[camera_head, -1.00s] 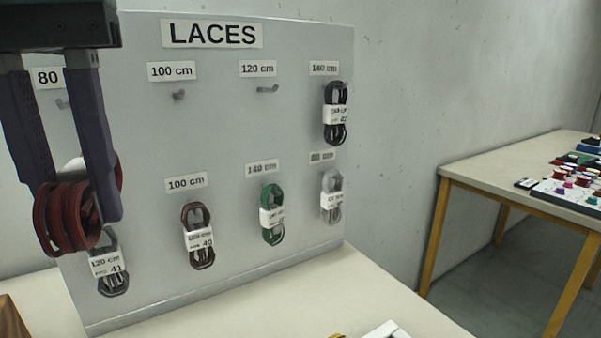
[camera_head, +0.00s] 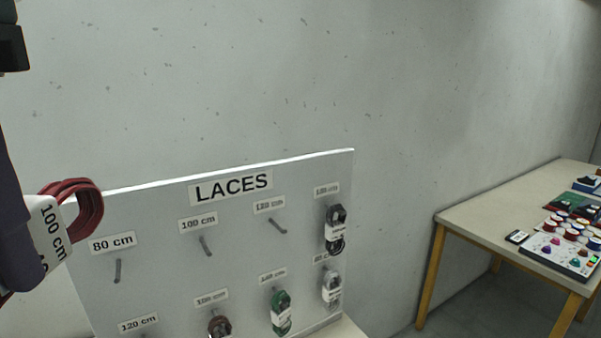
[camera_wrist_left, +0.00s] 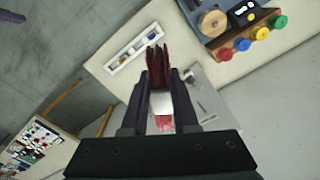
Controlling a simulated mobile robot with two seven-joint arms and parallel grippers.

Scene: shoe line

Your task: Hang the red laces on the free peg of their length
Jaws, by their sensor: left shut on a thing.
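My left gripper (camera_head: 18,235) is at the left edge of the head view, shut on the red laces (camera_head: 80,205). Their white band reads 100 cm. In the wrist view the laces (camera_wrist_left: 157,66) stick out between the two fingers. The grey lace board (camera_head: 160,212) stands below and right of the gripper in the head view. Its upper-row 100 cm peg (camera_head: 206,247) is empty, as are the 80 cm peg (camera_head: 118,271) and upper 120 cm peg (camera_head: 278,226). A dark red bundle (camera_head: 219,326) hangs under the lower 100 cm label. My right gripper is out of view.
Black laces (camera_head: 335,228), green laces (camera_head: 281,312) and white laces (camera_head: 332,286) hang on the board's right side. A table (camera_head: 470,222) with spools stands at the right. The wall above the board is bare.

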